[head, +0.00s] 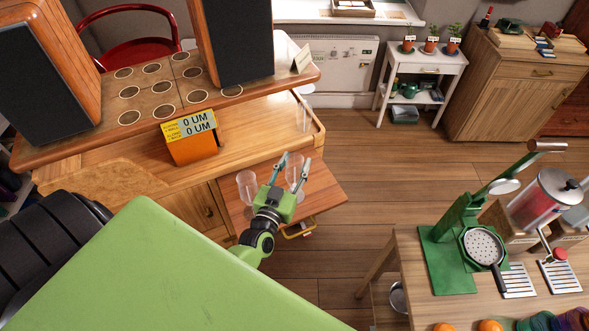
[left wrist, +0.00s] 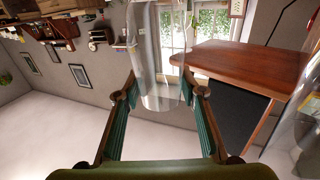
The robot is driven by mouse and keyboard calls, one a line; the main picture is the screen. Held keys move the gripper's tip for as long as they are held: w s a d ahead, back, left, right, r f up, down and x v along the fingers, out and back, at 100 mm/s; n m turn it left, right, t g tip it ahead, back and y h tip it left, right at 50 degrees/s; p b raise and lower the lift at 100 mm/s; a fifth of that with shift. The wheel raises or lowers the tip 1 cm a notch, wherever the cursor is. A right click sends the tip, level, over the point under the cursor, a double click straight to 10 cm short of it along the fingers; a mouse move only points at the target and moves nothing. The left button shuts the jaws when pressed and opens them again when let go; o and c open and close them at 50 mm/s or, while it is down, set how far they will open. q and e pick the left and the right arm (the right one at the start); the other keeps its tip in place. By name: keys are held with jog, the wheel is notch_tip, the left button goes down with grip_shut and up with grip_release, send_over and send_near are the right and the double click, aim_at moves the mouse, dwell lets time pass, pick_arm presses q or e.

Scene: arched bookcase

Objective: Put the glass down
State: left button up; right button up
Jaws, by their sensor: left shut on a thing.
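My left gripper (head: 292,166) is shut on a clear glass (head: 297,176), over the pulled-out wooden shelf (head: 322,190) of the cabinet. In the left wrist view, the glass (left wrist: 155,55) is between the two fingers of the same gripper (left wrist: 159,95). I cannot tell whether its base touches the shelf. A second clear glass (head: 247,187) stands on the shelf, left of the gripper. Another clear glass (head: 304,115) shows at the right end of the cabinet top. A glass also shows at the right edge of the left wrist view (left wrist: 300,125). My right gripper is out of view.
A yellow-and-orange box (head: 193,142) stands on the cabinet top (head: 250,125), below a raised board with two speakers (head: 236,40). The shelf's right part is bare. A table (head: 400,275) with a green press (head: 455,235) stands at the right. Open floor lies between them.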

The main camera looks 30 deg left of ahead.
pick_arm(q)
jog(key=shift+r, duration=0.1)
jog(key=shift+f, duration=0.25)
jog(key=o, duration=1.3)
jog(key=shift+r, duration=0.1)
